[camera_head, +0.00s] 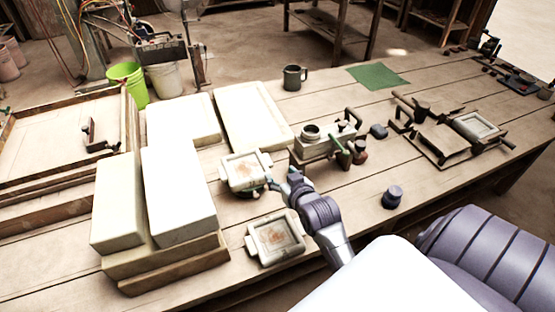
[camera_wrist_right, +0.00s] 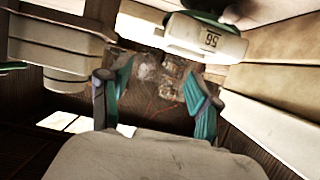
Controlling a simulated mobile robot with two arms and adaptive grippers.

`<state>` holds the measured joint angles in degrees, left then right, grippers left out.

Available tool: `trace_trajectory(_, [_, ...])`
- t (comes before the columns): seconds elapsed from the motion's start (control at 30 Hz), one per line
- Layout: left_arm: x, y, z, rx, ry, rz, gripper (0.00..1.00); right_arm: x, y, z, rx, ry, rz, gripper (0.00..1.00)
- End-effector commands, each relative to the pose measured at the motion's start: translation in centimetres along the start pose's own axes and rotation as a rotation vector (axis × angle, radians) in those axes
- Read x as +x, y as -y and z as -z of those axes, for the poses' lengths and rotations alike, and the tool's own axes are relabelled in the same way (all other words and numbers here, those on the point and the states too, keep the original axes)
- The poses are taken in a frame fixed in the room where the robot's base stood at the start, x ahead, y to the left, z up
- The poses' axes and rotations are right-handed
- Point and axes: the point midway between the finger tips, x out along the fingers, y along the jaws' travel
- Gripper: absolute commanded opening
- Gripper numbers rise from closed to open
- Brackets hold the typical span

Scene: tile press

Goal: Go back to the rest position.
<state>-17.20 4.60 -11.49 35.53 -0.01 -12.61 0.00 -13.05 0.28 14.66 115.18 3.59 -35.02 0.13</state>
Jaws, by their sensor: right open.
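My right gripper (camera_head: 273,184) is in the middle of the workbench, at the right edge of a pale square tile mould (camera_head: 240,176). I cannot tell whether they touch. In the right wrist view the teal-padded fingers of my right gripper (camera_wrist_right: 155,96) are spread apart with no object clearly held between them. A second pale tile mould (camera_head: 275,239) lies on the bench just in front of the gripper. Both moulds have a reddish mark inside. My left gripper is not in view.
Long pale blocks (camera_head: 178,198) stand at left on boards, and flat slabs (camera_head: 252,117) lie behind. A metal press (camera_head: 325,140) stands just behind the gripper. A dark jar (camera_head: 392,197) is to its right.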

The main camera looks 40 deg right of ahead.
Motion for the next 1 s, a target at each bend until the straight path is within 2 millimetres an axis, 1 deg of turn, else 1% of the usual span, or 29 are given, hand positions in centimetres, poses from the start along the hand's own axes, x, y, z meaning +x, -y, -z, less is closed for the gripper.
trace_trajectory(0.27, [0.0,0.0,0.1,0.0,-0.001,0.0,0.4,-0.1,0.1,-0.1,-0.003,0.006,0.003,0.63])
trace_trajectory(0.37, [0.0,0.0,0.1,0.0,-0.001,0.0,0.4,-1.1,1.1,-1.2,-0.026,0.064,0.025,0.63])
trace_trajectory(0.47, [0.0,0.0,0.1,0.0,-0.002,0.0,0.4,-3.6,3.1,-3.8,-0.079,0.196,0.071,0.63])
trace_trajectory(0.5, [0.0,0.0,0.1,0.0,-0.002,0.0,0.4,-5.0,4.0,-5.0,-0.103,0.258,0.092,0.63])
trace_trajectory(0.53, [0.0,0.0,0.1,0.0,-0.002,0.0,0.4,-6.0,4.6,-5.8,-0.12,0.302,0.106,0.63])
trace_trajectory(0.6, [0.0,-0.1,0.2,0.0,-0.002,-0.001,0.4,-8.4,5.7,-7.6,-0.158,0.399,0.134,0.63])
trace_trajectory(0.7, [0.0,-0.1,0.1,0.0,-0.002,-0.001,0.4,-11.4,6.8,-9.6,-0.2,0.511,0.167,0.63])
trace_trajectory(0.8, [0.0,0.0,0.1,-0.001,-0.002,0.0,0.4,-14.2,7.5,-11.1,-0.237,0.607,0.193,0.63])
trace_trajectory(1.0, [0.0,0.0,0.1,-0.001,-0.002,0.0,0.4,-19.5,8.3,-13.3,-0.299,0.769,0.236,0.63])
